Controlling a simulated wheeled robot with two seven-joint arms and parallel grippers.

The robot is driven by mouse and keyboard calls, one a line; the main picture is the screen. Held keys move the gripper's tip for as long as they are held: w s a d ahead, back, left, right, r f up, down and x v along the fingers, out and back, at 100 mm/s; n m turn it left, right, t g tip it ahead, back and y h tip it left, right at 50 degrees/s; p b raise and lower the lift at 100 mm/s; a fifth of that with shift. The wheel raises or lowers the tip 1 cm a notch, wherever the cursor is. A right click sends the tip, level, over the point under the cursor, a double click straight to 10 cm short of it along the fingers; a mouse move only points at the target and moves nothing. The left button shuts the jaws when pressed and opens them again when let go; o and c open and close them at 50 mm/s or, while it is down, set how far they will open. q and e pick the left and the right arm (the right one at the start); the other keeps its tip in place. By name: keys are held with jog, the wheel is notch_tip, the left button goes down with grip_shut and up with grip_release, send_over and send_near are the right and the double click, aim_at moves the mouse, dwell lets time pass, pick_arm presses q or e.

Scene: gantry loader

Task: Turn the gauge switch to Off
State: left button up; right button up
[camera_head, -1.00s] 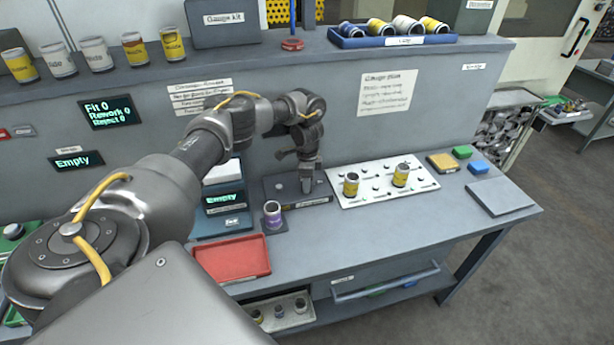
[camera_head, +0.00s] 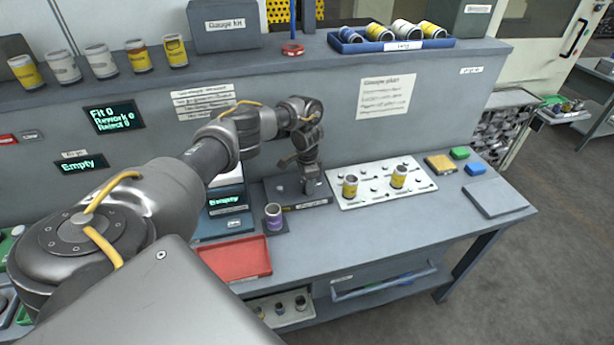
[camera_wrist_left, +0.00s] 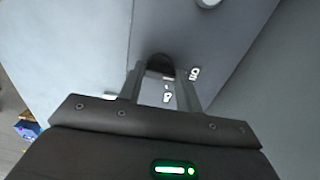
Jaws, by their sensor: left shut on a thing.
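The gauge switch is a dark round knob (camera_wrist_left: 160,66) on a grey panel in the left wrist view, with small white markings close by that are too small to read. My left gripper (camera_wrist_left: 161,82) is shut on the knob, with one finger on each side of it. In the head view my left gripper (camera_head: 311,190) points down onto the dark grey gauge box (camera_head: 282,192) on the bench. The knob itself is hidden there by the fingers, and I cannot tell which setting it points to. My right gripper is not in view.
A purple-labelled can (camera_head: 273,216) stands just left of the box's front. A white pegged board (camera_head: 415,183) with two yellow cans lies to the right. A red tray (camera_head: 236,257) is in front, and a screen reading "Empty" (camera_head: 226,201) stands left.

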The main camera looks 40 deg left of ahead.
pick_arm(q)
jog(key=shift+r, duration=0.1)
jog(key=o, duration=1)
notch_tip(320, 180, up, 11)
jog(key=shift+f+p, duration=0.1)
jog(key=shift+p, duration=0.65)
